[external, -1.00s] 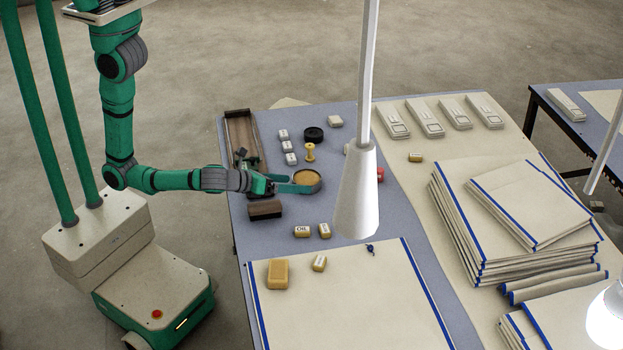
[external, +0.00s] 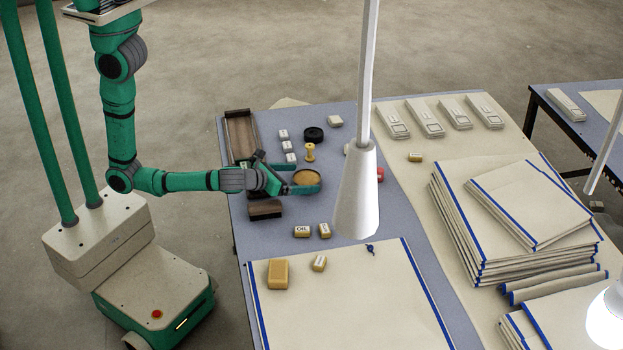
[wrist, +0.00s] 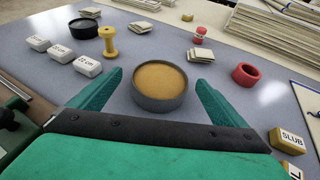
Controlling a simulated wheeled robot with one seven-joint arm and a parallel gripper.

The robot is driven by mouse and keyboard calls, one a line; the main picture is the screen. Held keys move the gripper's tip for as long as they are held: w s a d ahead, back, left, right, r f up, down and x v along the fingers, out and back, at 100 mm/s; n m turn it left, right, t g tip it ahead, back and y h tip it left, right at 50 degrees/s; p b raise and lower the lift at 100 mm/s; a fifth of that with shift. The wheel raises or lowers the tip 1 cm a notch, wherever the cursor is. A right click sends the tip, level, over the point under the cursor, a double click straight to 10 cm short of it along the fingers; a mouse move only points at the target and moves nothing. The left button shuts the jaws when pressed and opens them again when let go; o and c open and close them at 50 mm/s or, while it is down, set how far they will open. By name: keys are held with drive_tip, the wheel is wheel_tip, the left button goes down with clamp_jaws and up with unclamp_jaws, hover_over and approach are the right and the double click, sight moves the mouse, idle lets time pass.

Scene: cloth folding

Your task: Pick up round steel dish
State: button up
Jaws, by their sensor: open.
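The round steel dish (wrist: 160,103) is dark grey and holds a tan, flat-topped filling. In the wrist view it stands upright on the table between my gripper's two green fingers, with a gap showing on each side. My gripper (wrist: 159,78) is open and empty, one finger to the left of the dish and one to the right. In the external view the dish (external: 306,179) is partly hidden by my gripper (external: 301,177), which reaches in low from the left.
A yellow spool (wrist: 107,43), a black round container (wrist: 84,28) and white labelled blocks (wrist: 88,66) stand to the left. A red ring (wrist: 245,75) and a SLUB block (wrist: 287,139) lie to the right. A lamp (external: 357,195) hangs close right of the dish.

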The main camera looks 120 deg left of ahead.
sight(308, 177)
drive_tip(key=shift+x, duration=1.7)
drive_tip(key=shift+d+f, duration=0.1)
drive_tip(key=c, duration=1.6)
drive_tip(key=shift+r, duration=0.2)
